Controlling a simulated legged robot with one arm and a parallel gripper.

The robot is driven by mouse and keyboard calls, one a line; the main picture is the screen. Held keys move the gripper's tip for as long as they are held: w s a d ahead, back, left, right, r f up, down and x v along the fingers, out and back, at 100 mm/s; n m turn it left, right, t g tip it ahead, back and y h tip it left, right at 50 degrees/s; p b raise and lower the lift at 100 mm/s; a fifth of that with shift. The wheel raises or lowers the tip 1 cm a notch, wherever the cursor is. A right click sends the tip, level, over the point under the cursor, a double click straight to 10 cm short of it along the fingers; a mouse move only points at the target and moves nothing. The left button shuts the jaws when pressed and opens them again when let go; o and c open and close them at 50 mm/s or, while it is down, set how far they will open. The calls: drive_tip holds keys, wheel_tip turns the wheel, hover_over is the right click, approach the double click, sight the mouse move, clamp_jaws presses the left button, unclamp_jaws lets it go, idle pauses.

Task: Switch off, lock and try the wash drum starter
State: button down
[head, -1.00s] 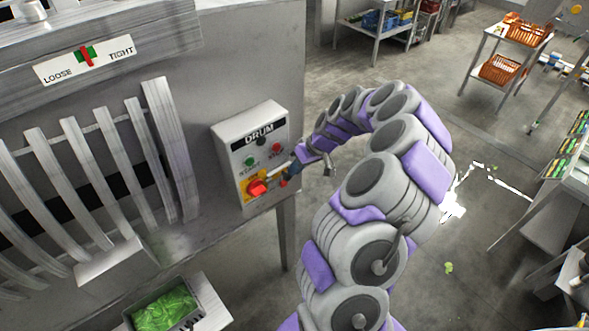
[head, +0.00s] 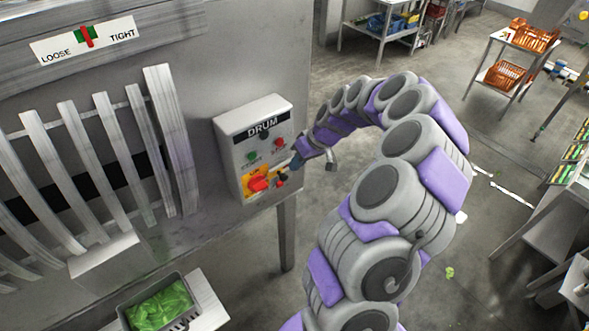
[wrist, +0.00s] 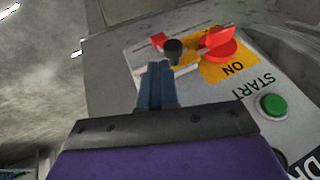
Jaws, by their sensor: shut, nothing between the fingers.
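The drum starter (head: 232,150) is a grey box marked DRUM on the machine's side. It has a green START button (head: 251,157), a red button (head: 279,143) and a red rotary handle (head: 258,184) on a yellow plate. The handle also shows in the wrist view (wrist: 220,42), beside the word ON; I cannot tell its exact setting. My gripper (head: 295,166) is shut and empty at the box's lower right edge. In the wrist view its fingertips (wrist: 158,68) are beside a dark round knob (wrist: 174,50) and a small red part (wrist: 158,40); contact is unclear.
A slatted guard (head: 110,160) and a LOOSE/TIGHT gauge (head: 85,40) are left of the starter. A crate of greens (head: 183,322) sits below. Shelving with orange baskets (head: 504,75) stands at the back right. Open floor lies behind my arm.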

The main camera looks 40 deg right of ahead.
drive_tip(key=shift+s+d+r, duration=1.6)
drive_tip(key=shift+d+r, duration=2.05)
drive_tip(key=shift+r, duration=0.7)
drive_tip(key=s+a+n+g+b, duration=0.1)
drive_tip(key=s+a+b, duration=0.2)
drive_tip(key=a, duration=0.8)
drive_tip(key=s+a+n+g+b, duration=0.1)
drive_tip(key=s+a+g+b, duration=0.15)
drive_tip(key=a, duration=0.85)
drive_tip(key=s+a+f+m+h+b, duration=0.1)
drive_tip(key=s+a+f+b, duration=0.1)
drive_tip(key=s, duration=0.6)
drive_tip(key=s+a+f+g+h+b, duration=0.1)
drive_tip(key=s+f+b, duration=0.2)
drive_tip(key=s+f, duration=0.2)
drive_tip(key=s+a+f+m+g+h+b, duration=0.1)
drive_tip(key=s+f, duration=0.3)
drive_tip(key=s, duration=0.7)
drive_tip(key=shift+s+a+m+h+b, duration=0.2)
drive_tip(key=shift+a+m+h+b, duration=0.1)
drive_tip(key=shift+a+h+b, duration=0.45)
drive_tip(key=shift+a, duration=0.2)
